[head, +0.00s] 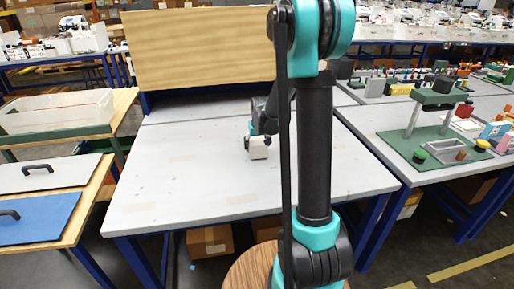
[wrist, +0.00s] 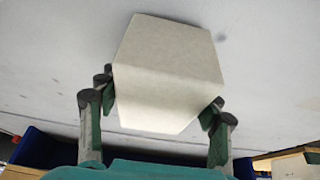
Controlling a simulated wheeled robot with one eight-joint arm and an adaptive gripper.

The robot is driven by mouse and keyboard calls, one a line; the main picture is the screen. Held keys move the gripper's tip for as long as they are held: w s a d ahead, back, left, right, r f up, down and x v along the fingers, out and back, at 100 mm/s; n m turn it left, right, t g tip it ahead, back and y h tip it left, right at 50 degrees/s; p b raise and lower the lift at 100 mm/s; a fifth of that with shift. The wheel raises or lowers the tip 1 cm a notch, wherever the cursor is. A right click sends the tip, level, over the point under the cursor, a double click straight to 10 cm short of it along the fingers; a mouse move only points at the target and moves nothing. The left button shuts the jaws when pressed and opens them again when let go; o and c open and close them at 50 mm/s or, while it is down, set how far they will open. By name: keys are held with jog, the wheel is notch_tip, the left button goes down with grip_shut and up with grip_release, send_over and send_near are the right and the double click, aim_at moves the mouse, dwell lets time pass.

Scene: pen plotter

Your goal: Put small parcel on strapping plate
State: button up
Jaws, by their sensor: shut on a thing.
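The small parcel, a plain off-white box (wrist: 168,55), sits between the two fingers of my gripper (wrist: 160,92) in the wrist view, with a finger at each side. My gripper is shut on it. In the head view the parcel (head: 258,149) shows small at the end of my arm, over the middle of the grey table. I cannot tell whether it touches the tabletop or hangs just above it. My arm hides part of the table. I cannot tell for sure which thing is the strapping plate.
The grey table (head: 190,185) is otherwise largely clear, with a wooden board (head: 200,45) standing behind. At right a green base with a stand (head: 425,150) and small items fill another table. At left are a grey panel (head: 60,172), a blue panel (head: 45,225) and a white bin (head: 60,110).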

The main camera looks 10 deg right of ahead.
jog(key=shift+f, duration=0.4)
jog(key=o, duration=1.2)
jog(key=shift+f, duration=0.15)
jog(key=shift+o, duration=1.1)
